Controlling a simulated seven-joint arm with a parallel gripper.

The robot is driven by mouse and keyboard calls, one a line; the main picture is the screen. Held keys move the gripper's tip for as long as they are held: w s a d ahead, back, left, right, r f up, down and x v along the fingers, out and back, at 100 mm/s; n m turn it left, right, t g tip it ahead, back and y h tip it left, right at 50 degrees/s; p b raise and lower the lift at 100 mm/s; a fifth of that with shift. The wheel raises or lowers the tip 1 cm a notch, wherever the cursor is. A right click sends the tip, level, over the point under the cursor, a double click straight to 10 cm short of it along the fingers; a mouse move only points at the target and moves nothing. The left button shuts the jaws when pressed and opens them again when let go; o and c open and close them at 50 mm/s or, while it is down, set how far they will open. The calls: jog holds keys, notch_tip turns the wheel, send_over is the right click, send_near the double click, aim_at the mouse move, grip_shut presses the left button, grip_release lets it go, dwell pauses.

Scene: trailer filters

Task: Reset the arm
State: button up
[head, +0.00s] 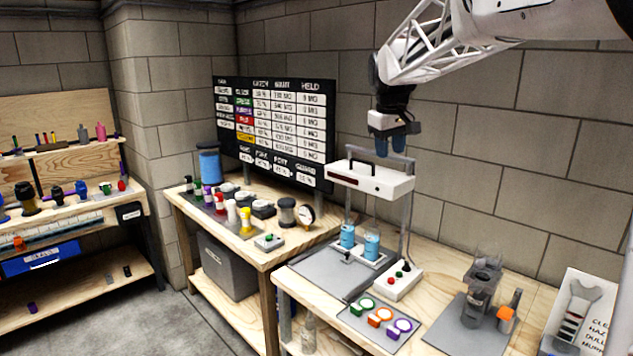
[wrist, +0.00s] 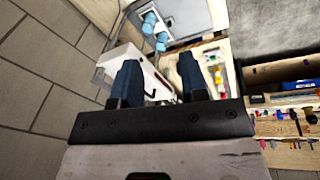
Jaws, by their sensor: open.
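My gripper (head: 391,143) hangs in the air at the upper middle of the head view, above and behind the white bar-shaped fixture (head: 371,178). Its blue fingers point down. In the wrist view the two dark blue fingers of my gripper (wrist: 160,82) stand well apart with nothing held between them. My white lattice arm reaches in from the upper right. The white fixture also shows beyond the fingers in the wrist view (wrist: 128,60).
Two blue cups (head: 347,236) stand beneath the fixture. A button box (head: 404,280), coloured rings (head: 380,317) and a dark clamp-like device (head: 480,290) sit on the right bench. A black chart board (head: 272,125) stands against the wall. Bottles and a gauge (head: 305,215) crowd the middle bench.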

jog(key=s+f+m, duration=0.1)
jog(key=s+f, duration=0.5)
jog(key=s, duration=0.9)
jog(key=s+f+m, duration=0.2)
jog(key=s+f, duration=0.5)
jog(key=s, duration=0.8)
jog(key=s+f+m, duration=0.2)
jog(key=s+f, duration=0.5)
jog(key=s, duration=0.8)
jog(key=shift+d+f+t+y, duration=0.2)
jog(key=shift+d+t+y, duration=0.1)
jog(key=shift+d, duration=0.05)
jog(key=shift+c, duration=0.5)
